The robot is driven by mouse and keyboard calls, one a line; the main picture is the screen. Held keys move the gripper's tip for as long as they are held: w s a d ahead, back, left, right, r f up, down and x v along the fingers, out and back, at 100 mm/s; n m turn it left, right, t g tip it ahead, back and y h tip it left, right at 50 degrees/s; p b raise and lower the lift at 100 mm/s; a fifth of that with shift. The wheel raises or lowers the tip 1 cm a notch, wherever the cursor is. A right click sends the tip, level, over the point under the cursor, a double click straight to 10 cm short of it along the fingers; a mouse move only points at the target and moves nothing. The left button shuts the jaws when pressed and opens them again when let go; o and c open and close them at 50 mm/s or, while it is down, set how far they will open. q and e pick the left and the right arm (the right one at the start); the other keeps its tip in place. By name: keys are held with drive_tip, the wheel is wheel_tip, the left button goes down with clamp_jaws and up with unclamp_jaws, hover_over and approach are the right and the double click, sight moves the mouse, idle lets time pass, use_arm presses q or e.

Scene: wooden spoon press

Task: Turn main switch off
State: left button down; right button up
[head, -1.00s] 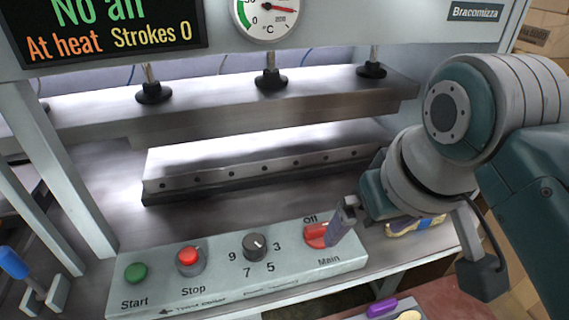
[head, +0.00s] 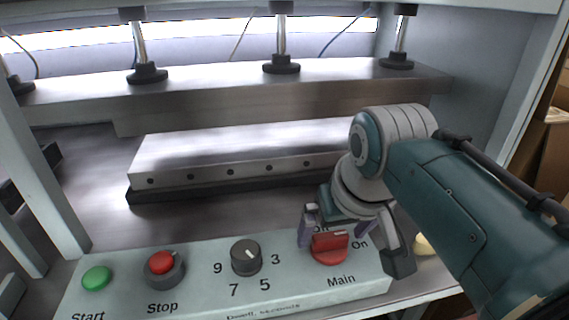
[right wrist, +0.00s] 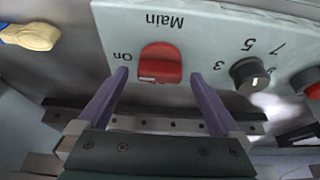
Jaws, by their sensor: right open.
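The main switch (head: 330,247) is a red rotary knob at the right end of the pale control panel (head: 205,292). It also shows in the right wrist view (right wrist: 160,64). The "On" label is to its right in the head view; the "Off" label above it is partly hidden by my gripper. I cannot tell for sure which label the knob points to. My right gripper (head: 337,236) is open, with one purple-grey finger on each side of the knob. In the right wrist view its fingertips (right wrist: 158,75) are apart from the knob. My left gripper is out of view.
Left of the switch are a dark dial (head: 246,257), a red stop button (head: 163,267) and a green start button (head: 97,278). The metal press bar (head: 235,168) lies behind the panel. A yellowish object (right wrist: 30,37) lies beside the panel's right end.

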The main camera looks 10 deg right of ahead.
drive_tip(key=shift+w+f, duration=0.25)
drive_tip(key=shift+f, duration=0.2)
drive_tip(key=c, duration=1.3)
